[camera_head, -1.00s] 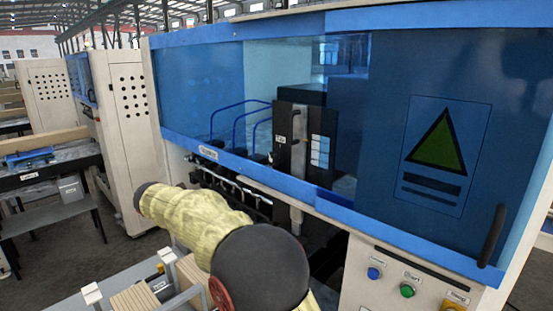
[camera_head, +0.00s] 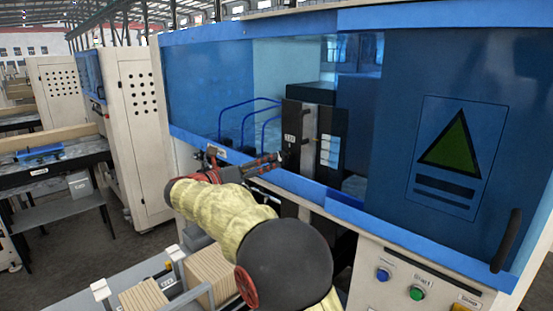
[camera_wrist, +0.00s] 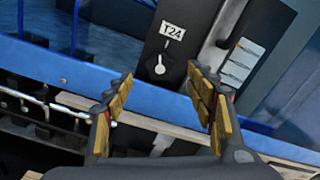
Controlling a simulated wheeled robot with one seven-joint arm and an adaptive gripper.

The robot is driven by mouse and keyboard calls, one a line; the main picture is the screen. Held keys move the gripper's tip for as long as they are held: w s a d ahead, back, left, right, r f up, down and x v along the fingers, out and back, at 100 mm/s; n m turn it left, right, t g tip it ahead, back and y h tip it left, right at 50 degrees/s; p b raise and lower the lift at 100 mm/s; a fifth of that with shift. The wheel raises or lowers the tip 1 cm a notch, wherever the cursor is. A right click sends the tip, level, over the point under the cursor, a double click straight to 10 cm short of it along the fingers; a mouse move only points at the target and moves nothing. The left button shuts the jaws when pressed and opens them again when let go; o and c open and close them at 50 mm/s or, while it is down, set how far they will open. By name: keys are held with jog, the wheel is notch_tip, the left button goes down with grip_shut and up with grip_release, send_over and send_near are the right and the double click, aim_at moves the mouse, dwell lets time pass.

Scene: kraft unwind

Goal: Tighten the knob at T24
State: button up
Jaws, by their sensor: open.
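The T24 knob (camera_wrist: 160,69) shows in the wrist view as a small white pointer-shaped handle on a black panel, just below the white T24 label (camera_wrist: 172,31). My gripper (camera_wrist: 162,92) is open and empty, with yellow-brown pads on both fingers. In the wrist view the knob appears between and just beyond the fingertips, touching neither. In the head view my gripper (camera_head: 282,157) reaches toward the black unit (camera_head: 301,135) inside the blue machine opening. The knob itself is hidden or too small to make out there.
A blue rail (camera_head: 305,188) runs below the opening. A dark blue door (camera_head: 445,140) with a green triangle covers the right side. Green and blue buttons (camera_head: 417,293) sit below it. Stacked brown blocks (camera_head: 208,276) stand low at the front. Blue hoses (camera_head: 245,113) hang behind the opening.

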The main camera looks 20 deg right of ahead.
aim_at(280, 157)
jog(key=p+x, duration=0.1)
jog(key=x, duration=0.5)
jog(key=shift+c, duration=1.3)
jog(key=c, duration=0.9)
jog(key=m+b, duration=0.2)
jog(key=m, duration=0.1)
jog(key=shift+s+f+b, duration=0.1)
jog(key=shift+f+b, duration=0.05)
jog(key=shift+b, duration=0.2)
jog(key=shift+d+m+b, duration=0.1)
jog(key=shift+m+b, duration=0.25)
jog(key=shift+m, duration=0.45)
